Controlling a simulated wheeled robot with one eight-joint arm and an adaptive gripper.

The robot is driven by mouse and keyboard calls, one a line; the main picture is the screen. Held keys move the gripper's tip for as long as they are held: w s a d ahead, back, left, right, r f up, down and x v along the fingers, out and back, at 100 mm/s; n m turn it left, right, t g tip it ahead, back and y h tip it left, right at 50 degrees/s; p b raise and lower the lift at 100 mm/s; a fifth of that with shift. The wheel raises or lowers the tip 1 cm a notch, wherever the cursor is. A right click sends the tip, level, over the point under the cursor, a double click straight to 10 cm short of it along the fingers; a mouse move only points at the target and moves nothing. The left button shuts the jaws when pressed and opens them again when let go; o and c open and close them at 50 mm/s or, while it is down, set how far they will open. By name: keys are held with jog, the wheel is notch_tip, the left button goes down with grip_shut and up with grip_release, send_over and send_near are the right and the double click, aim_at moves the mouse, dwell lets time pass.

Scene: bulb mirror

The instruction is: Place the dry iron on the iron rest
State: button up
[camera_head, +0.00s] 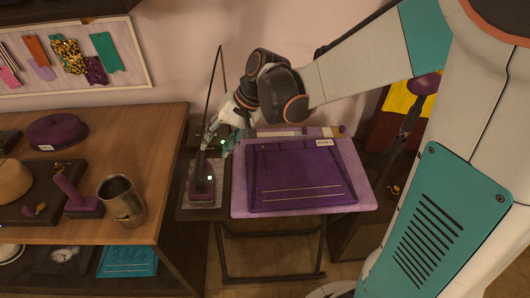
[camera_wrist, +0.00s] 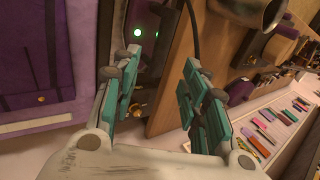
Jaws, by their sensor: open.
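The dry iron (camera_head: 203,190) is dark purple. It appears to sit on the iron rest (camera_head: 190,214), a dark plate with a pale pad left of the ironing board, though its exact contact is unclear. A thin black cord rises above it. My gripper (camera_head: 222,138) is just behind and above the iron, partly hidden by my wrist. In the wrist view my gripper (camera_wrist: 158,82) has its teal fingers apart with nothing held between them. A dark purple part with a green light, probably the iron, shows beyond the fingertips.
The ironing board (camera_head: 366,204) carries a folded purple cloth (camera_head: 300,175). To the left, a wooden table (camera_head: 155,125) holds a metal cup (camera_head: 121,200), a purple hat (camera_head: 57,131) and a purple handled object (camera_head: 75,197). The wall is close behind.

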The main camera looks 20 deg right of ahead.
jog(key=s+d+r+n+t+h, duration=0.2)
jog(key=s+d+r+h, duration=0.1)
jog(key=s, duration=0.5)
jog(key=s+d+r+n+t+h, duration=0.1)
jog(key=s+d+r+t+h, duration=0.1)
jog(key=s+d, duration=0.4)
jog(key=s+r, duration=0.1)
jog(key=s, duration=0.2)
jog(key=shift+s+d+r+n+t+h, duration=0.15)
jog(key=shift+d+r+n+t+h, duration=0.15)
jog(key=shift+r+n+h, duration=0.1)
